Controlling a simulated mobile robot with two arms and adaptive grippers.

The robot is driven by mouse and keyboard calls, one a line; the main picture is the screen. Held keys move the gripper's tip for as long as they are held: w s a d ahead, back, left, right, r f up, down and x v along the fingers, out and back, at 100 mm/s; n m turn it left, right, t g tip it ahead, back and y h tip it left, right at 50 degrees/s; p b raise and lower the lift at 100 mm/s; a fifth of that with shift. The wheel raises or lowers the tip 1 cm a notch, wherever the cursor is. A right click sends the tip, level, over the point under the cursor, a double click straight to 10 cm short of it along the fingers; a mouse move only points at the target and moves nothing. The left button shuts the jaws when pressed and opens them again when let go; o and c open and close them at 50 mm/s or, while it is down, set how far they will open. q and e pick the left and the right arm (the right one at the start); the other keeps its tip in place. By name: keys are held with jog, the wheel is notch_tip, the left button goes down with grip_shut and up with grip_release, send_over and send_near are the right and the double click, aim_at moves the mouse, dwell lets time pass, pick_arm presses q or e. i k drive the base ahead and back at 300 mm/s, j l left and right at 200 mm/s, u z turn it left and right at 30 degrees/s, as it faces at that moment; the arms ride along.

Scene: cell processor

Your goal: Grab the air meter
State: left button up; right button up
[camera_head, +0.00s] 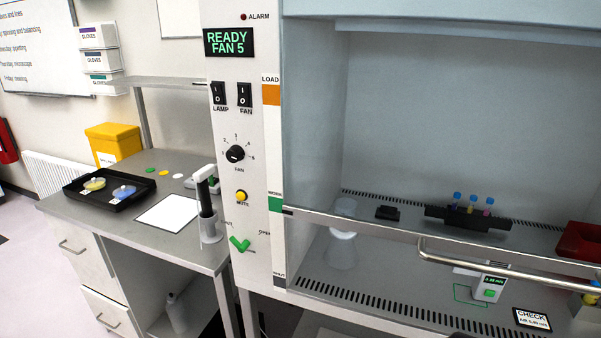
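The air meter (492,286) is a small pale handheld device with a dark display and a green button. It is in the cabinet at the lower right, behind the clear front sash and near the front grille. It stands beside a green outline (466,294) marked on the cabinet floor. The sash's metal handle (500,263) crosses the view just above it and hides part of what lies behind. Neither of my grippers is in view.
A sign card (532,319) reading CHECK is right of the meter. A tube rack (468,218), a flask (342,248) and a red container (584,238) are in the cabinet. The side bench (190,250) holds a black tray (90,199) and a pipette on a stand (207,205).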

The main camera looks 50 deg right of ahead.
aim_at(482, 282)
jog(key=z, duration=2.7)
jog(key=i+l, duration=0.1)
jog(key=l, duration=0.4)
